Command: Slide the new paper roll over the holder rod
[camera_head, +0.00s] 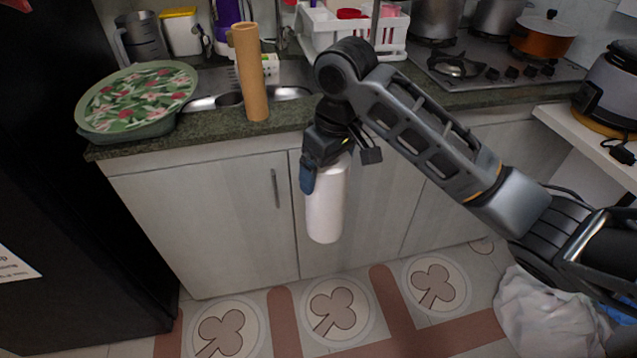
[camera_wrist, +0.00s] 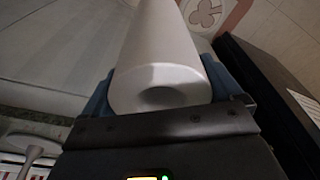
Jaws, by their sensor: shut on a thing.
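The white paper roll (camera_head: 325,205) hangs nearly upright in front of the cabinet doors, below the counter top. My gripper (camera_head: 322,170) is shut around its upper end, with one blue finger showing at its left side. In the wrist view the roll (camera_wrist: 160,60) lies between the blue fingers of my gripper (camera_wrist: 162,95), and the dark core hole in its near end shows.
A green flowered tub (camera_head: 138,98) stands on the counter left of the brown cylinder. The sink (camera_head: 290,92) and a white rack (camera_head: 350,35) are behind. The counter's front edge (camera_head: 210,138) lies between the roll and the cylinder. A black fridge (camera_head: 60,200) is at left.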

